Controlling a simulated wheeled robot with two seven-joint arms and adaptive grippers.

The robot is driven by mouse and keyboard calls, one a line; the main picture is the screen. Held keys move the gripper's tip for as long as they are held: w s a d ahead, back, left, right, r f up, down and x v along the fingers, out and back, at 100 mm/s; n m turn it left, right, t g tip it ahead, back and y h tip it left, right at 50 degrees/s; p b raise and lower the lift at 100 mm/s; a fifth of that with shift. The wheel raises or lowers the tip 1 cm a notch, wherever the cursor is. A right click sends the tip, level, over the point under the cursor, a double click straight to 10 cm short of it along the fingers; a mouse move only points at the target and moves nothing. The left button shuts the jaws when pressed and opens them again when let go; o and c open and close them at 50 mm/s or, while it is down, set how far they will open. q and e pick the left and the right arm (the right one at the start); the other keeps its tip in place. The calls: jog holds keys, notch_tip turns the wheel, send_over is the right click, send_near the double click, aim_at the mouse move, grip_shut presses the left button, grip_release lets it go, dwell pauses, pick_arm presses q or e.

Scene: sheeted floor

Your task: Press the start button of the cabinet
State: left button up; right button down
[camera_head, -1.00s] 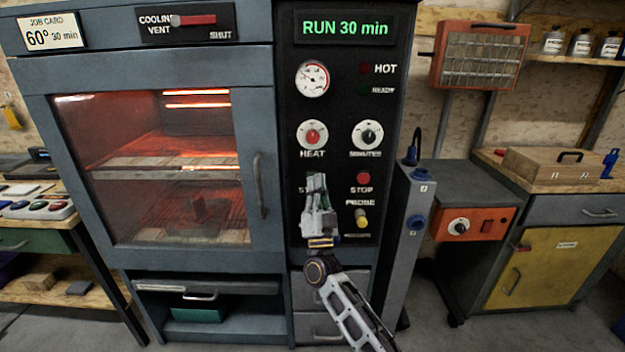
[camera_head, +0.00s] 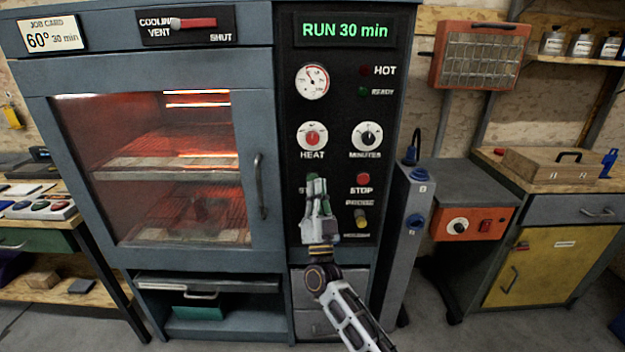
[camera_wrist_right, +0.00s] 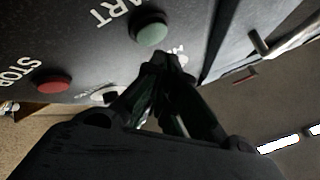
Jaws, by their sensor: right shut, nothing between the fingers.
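The cabinet (camera_head: 261,90) is a blue-grey oven with a black control panel, and its display (camera_head: 345,30) reads "RUN 30 min". The green start button (camera_head: 312,176) is mostly hidden behind my right gripper (camera_head: 317,186) in the head view. In the right wrist view the start button (camera_wrist_right: 151,28) shows clearly, just beyond the closed fingertips (camera_wrist_right: 168,62). A small gap seems to lie between fingertips and button. My right gripper is shut and empty. The red stop button (camera_head: 363,179) is to the right; it also shows in the wrist view (camera_wrist_right: 53,84). My left gripper is not in view.
The heat knob (camera_head: 312,135) and minutes knob (camera_head: 367,135) sit above the buttons. The door handle (camera_head: 260,187) is left of the panel. A grey post (camera_head: 409,240) stands to the right.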

jog(key=s+p, duration=0.2)
jog(key=s, duration=0.2)
jog(key=shift+s, duration=0.25)
jog(key=shift+s, duration=0.1)
dwell(0.8)
